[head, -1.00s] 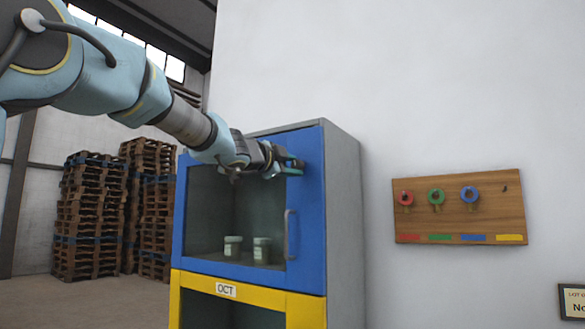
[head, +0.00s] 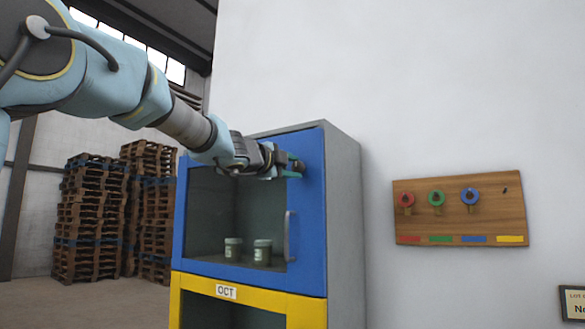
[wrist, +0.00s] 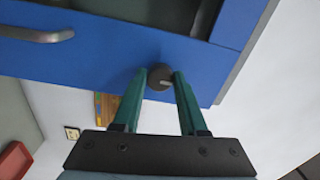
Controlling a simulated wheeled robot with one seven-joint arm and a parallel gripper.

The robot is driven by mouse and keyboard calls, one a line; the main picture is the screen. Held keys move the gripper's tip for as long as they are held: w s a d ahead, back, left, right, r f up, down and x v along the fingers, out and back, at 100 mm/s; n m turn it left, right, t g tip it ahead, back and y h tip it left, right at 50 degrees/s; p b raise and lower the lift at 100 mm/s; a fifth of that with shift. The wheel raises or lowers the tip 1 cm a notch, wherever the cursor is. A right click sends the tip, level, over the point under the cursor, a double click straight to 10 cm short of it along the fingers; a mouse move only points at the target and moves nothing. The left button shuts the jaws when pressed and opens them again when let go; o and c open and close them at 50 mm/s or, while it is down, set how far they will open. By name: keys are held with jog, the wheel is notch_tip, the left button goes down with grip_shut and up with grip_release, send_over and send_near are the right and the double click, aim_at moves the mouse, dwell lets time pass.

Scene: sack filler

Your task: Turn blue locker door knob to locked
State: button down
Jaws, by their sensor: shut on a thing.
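The blue locker door (head: 308,240) is closed, with a window and a vertical grey handle (head: 290,236). Its dark round knob (wrist: 160,77) shows in the wrist view, with a pale mark on its face. My gripper (wrist: 160,82) has its two green fingers on either side of the knob, shut on it. In the head view my gripper (head: 297,168) is at the upper right of the blue door and hides the knob. I cannot tell whether the knob stands at locked.
Below is a yellow door (head: 305,311) labelled OCT. Two pale jars (head: 262,251) stand behind the blue door's window. A wooden key board (head: 460,209) hangs on the wall at right. Pallet stacks (head: 90,205) stand at the far left.

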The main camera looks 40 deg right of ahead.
jog(key=shift+c, duration=2.2)
grip_release()
jog(key=b+v, duration=0.2)
jog(key=v, duration=0.9)
